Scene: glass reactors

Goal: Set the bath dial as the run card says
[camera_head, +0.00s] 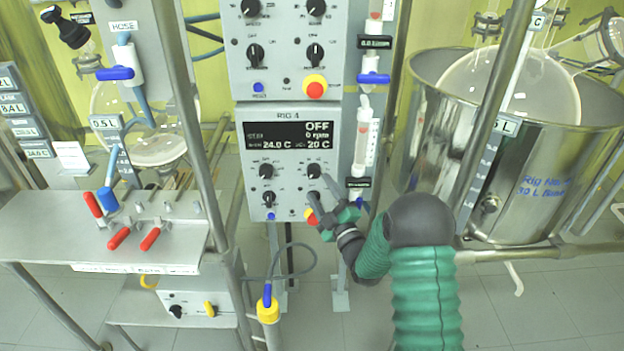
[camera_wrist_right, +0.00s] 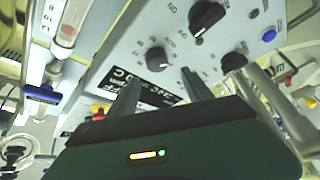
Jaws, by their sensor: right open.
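The grey RIG 4 control box (camera_head: 290,182) stands at centre. Its display (camera_head: 288,142) reads OFF, 0 rpm, 24.0 C and 20 C. Below it are black dials: upper left (camera_head: 266,171), upper right (camera_head: 314,170), lower left (camera_head: 268,198) and lower right (camera_head: 314,197). Their labels are too small to tell which is the bath dial. My right gripper (camera_head: 319,190) is open in front of the right-hand dials; contact cannot be told. In the wrist view its fingers (camera_wrist_right: 160,80) are apart with nothing gripped, near a panel with dials (camera_wrist_right: 157,59). No readable run card shows. My left gripper is out of view.
A red and yellow button (camera_head: 310,214) sits beside my right gripper. Another control box (camera_head: 290,60) is above. A flowmeter tube (camera_head: 365,135) is right of the box. A steel vessel (camera_head: 540,190) stands at right, a bench with red-handled valves (camera_head: 130,255) at left.

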